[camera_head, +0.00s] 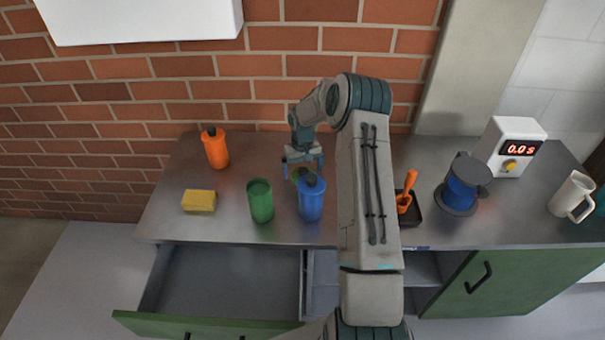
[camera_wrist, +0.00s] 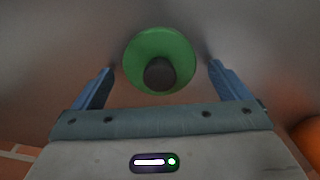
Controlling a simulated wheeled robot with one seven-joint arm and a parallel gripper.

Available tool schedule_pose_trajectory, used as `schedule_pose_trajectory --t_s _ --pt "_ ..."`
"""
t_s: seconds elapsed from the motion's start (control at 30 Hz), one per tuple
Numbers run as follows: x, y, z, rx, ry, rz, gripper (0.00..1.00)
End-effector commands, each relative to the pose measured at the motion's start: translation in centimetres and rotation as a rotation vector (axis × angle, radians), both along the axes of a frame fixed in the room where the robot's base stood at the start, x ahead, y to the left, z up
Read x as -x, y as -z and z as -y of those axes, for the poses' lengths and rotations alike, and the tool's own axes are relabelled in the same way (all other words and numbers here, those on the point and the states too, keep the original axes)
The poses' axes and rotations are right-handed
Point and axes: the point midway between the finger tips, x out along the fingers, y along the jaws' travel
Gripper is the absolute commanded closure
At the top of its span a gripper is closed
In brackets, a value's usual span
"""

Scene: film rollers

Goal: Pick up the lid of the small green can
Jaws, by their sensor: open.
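The green lid (camera_wrist: 143,50), round with a dark knob, shows in the wrist view between my fingertips, a little forward of them. In the head view a bit of green (camera_head: 297,175) shows under my gripper, partly hidden by the fingers and the blue bottle. The green can (camera_head: 261,203) stands upright, open at the top, left of the blue bottle. My gripper (camera_head: 302,161) points down over the lid; it is open, with one finger on each side and gaps visible between fingers and lid in the wrist view (camera_wrist: 160,68).
A blue bottle (camera_head: 311,203) stands just in front of my gripper. An orange bottle (camera_head: 216,151) and yellow sponge (camera_head: 199,201) are to the left. A black tray (camera_head: 412,216), blue container (camera_head: 459,190), timer (camera_head: 508,148) and mug (camera_head: 571,196) are right. An open drawer (camera_head: 230,275) juts out below.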

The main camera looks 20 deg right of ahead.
Motion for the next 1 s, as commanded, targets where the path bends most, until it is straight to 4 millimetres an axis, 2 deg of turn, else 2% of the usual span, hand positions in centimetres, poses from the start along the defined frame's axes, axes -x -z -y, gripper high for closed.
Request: schedule_pose_trajectory --t_s 0.03,0.07,0.2,0.67,0.83,0.93,1.0 --pt "0.0 0.0 0.0 0.0 0.0 0.0 0.04" --pt "0.0 0.0 0.0 0.0 0.0 0.0 0.09" --pt "0.0 0.0 0.0 0.0 0.0 0.0 0.48" --pt "0.0 -0.6 0.0 0.0 0.001 0.0 0.5" --pt "-0.1 -2.3 0.0 0.001 -0.001 0.003 0.5" --pt "-0.1 -4.1 0.0 0.001 0.0 0.004 0.5" --pt "0.4 -4.9 1.8 0.002 0.005 0.002 0.5"
